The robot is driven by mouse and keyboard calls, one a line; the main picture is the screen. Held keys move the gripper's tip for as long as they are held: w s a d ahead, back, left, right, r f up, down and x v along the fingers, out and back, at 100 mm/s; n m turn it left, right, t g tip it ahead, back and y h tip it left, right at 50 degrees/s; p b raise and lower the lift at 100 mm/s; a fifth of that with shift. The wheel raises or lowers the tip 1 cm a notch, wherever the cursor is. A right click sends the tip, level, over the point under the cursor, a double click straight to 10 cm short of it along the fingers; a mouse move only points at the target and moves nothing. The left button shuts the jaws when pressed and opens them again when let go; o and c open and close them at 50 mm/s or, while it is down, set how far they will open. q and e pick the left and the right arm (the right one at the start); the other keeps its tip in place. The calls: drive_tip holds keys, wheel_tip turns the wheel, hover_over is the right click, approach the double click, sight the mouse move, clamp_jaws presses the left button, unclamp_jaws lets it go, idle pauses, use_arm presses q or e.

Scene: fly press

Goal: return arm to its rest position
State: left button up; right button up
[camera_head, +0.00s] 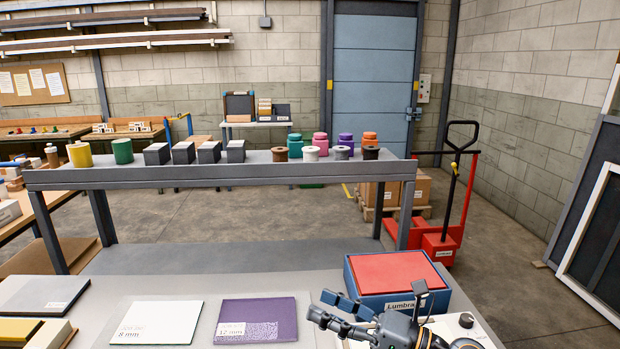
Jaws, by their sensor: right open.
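My right gripper (335,307) shows at the bottom of the head view, right of centre. Its dark fingers point to the left and are open, with nothing seen between them. It is above the grey table, just right of a purple plate marked 12 mm (257,319) and in front of a blue box with a red top (398,274). The dark wrist and arm behind it run to the lower right and partly hide a white device with a knob (466,320). My left gripper is not in view.
A white plate marked 8 mm (155,322) lies left of the purple one. A grey slab (40,294) and yellow pieces lie at far left. A raised grey shelf (225,172) with cylinders, dark blocks and coloured spools crosses the back. Bare table lies between plates and shelf.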

drive_tip(key=w+d+f+m+t+h, duration=0.15)
drive_tip(key=d+m+t+h, duration=0.4)
drive_tip(key=m, duration=0.75)
drive_tip(key=d+f+m+t+h, duration=0.2)
drive_tip(key=d+m+t+h, duration=0.4)
drive_tip(key=m, duration=0.7)
drive_tip(key=s+d+f+m+g+h, duration=0.3)
drive_tip(key=s+f+m+h, duration=0.1)
drive_tip(key=f+m, duration=0.25)
drive_tip(key=s+d+f+m+g+h, duration=0.3)
drive_tip(key=s+f+m+g+h, duration=0.15)
drive_tip(key=f, duration=0.35)
drive_tip(key=s+f+m+g+y, duration=0.1)
drive_tip(key=s+f+m+g, duration=0.4)
drive_tip(key=s, duration=0.5)
drive_tip(key=s+f+m+g+y, duration=0.15)
drive_tip(key=s+f+g, duration=0.25)
drive_tip(key=s+f, duration=0.4)
wheel_tip(320, 180, down, 24)
drive_tip(key=s+g, duration=0.1)
drive_tip(key=s, duration=0.2)
drive_tip(key=s+d+f+g, duration=0.1)
drive_tip(key=s+d+f, duration=0.1)
drive_tip(key=s+f, duration=1.4)
drive_tip(key=shift+s+d, duration=0.3)
drive_tip(key=shift+o, duration=0.3)
drive_tip(key=shift+h, duration=0.25)
